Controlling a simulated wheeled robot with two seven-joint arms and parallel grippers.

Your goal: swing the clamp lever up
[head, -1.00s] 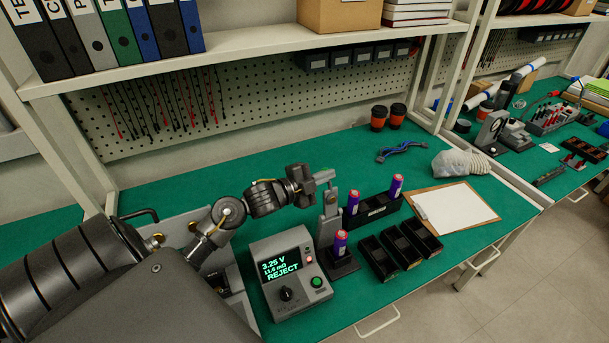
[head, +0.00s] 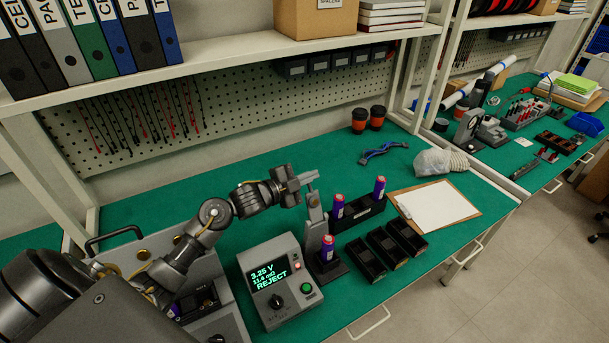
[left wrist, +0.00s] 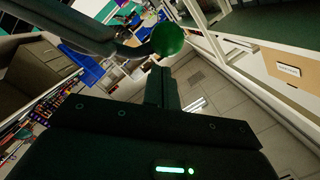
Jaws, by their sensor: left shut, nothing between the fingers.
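The clamp (head: 315,220) is a grey upright post on a dark base, with a purple cell (head: 327,248) standing upright at it. In the head view the lever is not clearly visible. My right gripper is not in view.
A tester (head: 274,281) reading REJECT stands in front of my left arm. A black rack (head: 363,211) with two cells (head: 379,188) is right of the clamp. Dark bins (head: 382,252) and a clipboard (head: 434,206) lie further right. The green mat behind is mostly clear.

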